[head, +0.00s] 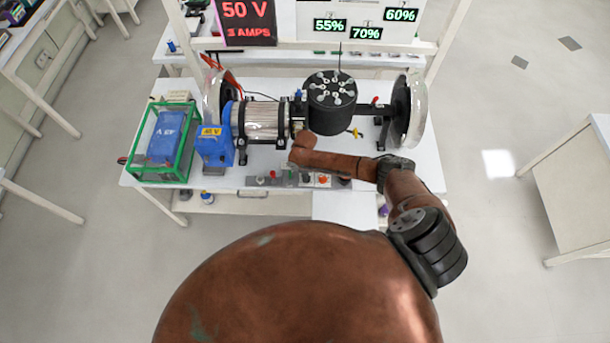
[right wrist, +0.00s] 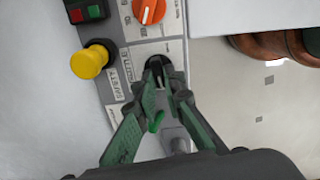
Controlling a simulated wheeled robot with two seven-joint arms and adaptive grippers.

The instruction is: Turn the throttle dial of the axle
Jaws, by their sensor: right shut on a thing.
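The throttle dial (right wrist: 155,63) is a small black knob on the grey control panel (right wrist: 118,50), beside the word THROTTLE, in the right wrist view. My right gripper (right wrist: 158,76), with green and black fingers, is shut on this dial. The fingers hide part of it. In the head view the axle (head: 262,120) lies across the table, with a wheel at each end. My brown right arm reaches in from the right over the panel's area, and the dial cannot be made out there. My left gripper is not in view.
A yellow button (right wrist: 92,60), an orange dial (right wrist: 150,10) and a red and green switch (right wrist: 88,10) sit close to the throttle dial. A green-framed battery box (head: 165,142) and a blue unit (head: 215,146) stand at the left. A black cylinder (head: 331,105) stands over the axle.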

